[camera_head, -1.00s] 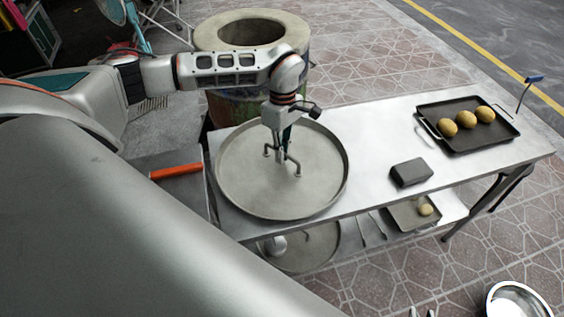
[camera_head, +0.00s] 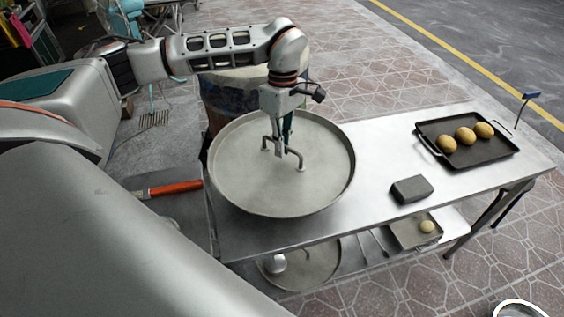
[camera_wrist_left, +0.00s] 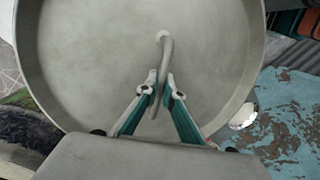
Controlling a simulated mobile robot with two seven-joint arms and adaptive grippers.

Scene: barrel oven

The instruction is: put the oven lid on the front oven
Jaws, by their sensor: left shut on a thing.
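The oven lid (camera_head: 240,185) is a round, shallow grey metal disc with a raised rim and a bar handle. My left gripper (camera_head: 284,152) is shut on the handle (camera_wrist_left: 165,60), and the lid appears held a little above the left end of the metal table. The lid's left edge reaches past the table end. The front oven, a painted barrel (camera_head: 222,98), stands just behind the lid. My left arm and the lid hide much of it, including most of its top. My right gripper is out of view.
On the table (camera_head: 350,180) are a dark tray (camera_head: 480,150) with three round yellowish pieces and a grey block (camera_head: 411,189). Another round lid-like disc (camera_head: 315,268) lies on the lower shelf. An orange-handled tool (camera_head: 175,188) lies left of the table.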

